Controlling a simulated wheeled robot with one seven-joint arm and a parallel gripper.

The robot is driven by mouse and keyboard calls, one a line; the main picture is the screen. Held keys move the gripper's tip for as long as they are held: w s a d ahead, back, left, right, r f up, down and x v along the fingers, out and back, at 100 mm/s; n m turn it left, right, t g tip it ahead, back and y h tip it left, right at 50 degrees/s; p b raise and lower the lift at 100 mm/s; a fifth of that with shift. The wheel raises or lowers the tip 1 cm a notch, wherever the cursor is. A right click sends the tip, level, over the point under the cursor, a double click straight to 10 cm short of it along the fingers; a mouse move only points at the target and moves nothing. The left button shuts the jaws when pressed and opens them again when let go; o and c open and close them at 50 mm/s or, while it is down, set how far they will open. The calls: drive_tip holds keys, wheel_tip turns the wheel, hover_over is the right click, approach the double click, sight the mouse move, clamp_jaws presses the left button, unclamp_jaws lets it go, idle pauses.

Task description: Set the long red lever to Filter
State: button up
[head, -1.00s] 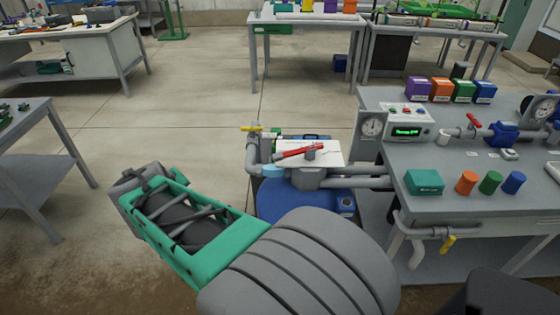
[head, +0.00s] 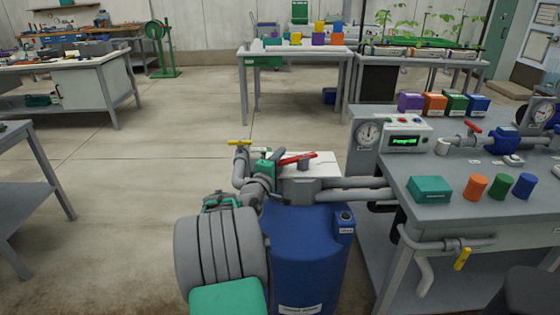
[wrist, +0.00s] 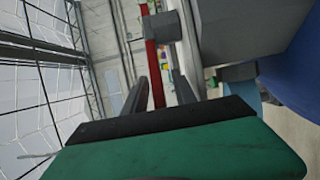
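The long red lever (head: 297,159) sits on a grey valve body (head: 302,188) in front of a white plate (head: 322,166), above the blue tank. It lies slightly tilted, its right end higher in the head view. My gripper (wrist: 160,78) shows two dark fingers set apart in the wrist view. The red lever (wrist: 152,62) appears between them, running lengthwise up the picture; I cannot tell whether they touch it. In the head view my green gripper body is just left of the lever, and the fingertips are hard to make out. The plate's markings are too small to read.
The blue tank (head: 305,250) stands below the valve. A yellow-handled valve (head: 239,143) is on the pipe at left. Open floor lies to the left.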

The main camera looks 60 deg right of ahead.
drive_tip(key=shift+c, duration=0.5)
clamp_jaws()
idle(0.9)
